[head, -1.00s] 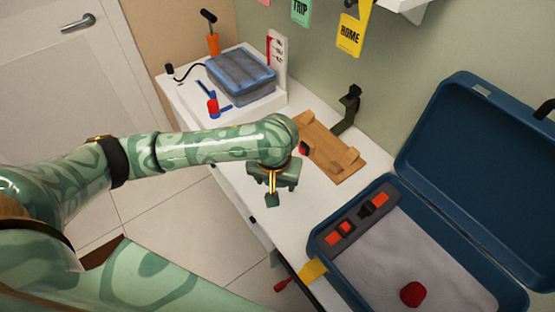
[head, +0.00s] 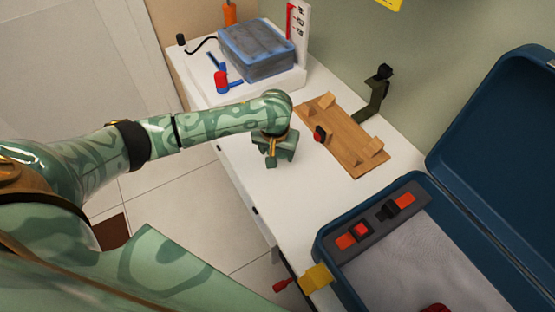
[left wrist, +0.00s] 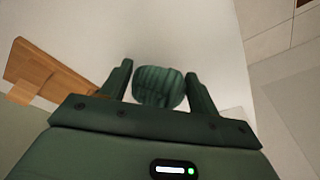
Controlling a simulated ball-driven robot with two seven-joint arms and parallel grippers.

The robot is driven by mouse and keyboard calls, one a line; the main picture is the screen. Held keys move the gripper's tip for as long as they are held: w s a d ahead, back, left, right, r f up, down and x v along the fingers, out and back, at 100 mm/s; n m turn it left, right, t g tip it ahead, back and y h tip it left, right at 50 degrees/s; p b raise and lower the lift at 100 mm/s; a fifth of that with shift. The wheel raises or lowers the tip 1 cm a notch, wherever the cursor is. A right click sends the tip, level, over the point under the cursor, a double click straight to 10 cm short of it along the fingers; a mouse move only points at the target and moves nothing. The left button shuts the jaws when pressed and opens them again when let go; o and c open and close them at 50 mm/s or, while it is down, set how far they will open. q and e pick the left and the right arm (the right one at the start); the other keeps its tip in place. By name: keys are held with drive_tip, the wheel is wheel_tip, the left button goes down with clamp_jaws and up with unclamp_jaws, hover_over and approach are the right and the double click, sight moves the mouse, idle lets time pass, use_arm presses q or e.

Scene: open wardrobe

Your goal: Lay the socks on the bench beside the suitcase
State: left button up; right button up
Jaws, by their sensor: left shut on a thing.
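My left gripper (head: 275,155) is over the white bench (head: 262,203), left of the open blue suitcase (head: 330,238). It points down and is shut on the dark green ribbed socks, a small rolled bundle. In the left wrist view the socks (left wrist: 160,88) sit between the two fingers (left wrist: 160,85), with the white bench surface behind them. In the head view the socks are mostly hidden under the gripper, and I cannot tell whether they touch the bench. My right gripper is not in view.
A wooden stand (head: 345,140) lies on the bench right of the gripper, with a dark green bracket (head: 373,100) behind it. A blue-edged grey case (head: 258,52) stands at the far end. A red item (head: 435,308) lies in the suitcase. Bare bench lies around the gripper.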

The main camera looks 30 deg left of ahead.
use_arm(q)
drive_tip(key=f, duration=0.1)
drive_tip(key=f+b, duration=0.2)
drive_tip(key=f, duration=0.1)
drive_tip(key=shift+w+a, duration=0.2)
drive_tip(key=shift+a, duration=0.05)
drive_tip(key=shift+r, duration=0.2)
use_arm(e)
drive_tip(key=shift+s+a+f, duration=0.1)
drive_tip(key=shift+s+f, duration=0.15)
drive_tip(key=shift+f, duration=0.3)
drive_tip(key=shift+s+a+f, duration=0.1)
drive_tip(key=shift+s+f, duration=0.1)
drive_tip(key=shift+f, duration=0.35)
use_arm(q)
drive_tip(key=shift+f, duration=0.1)
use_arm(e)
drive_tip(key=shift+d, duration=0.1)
use_arm(q)
drive_tip(key=o, duration=1.1)
drive_tip(key=shift+o, duration=0.2)
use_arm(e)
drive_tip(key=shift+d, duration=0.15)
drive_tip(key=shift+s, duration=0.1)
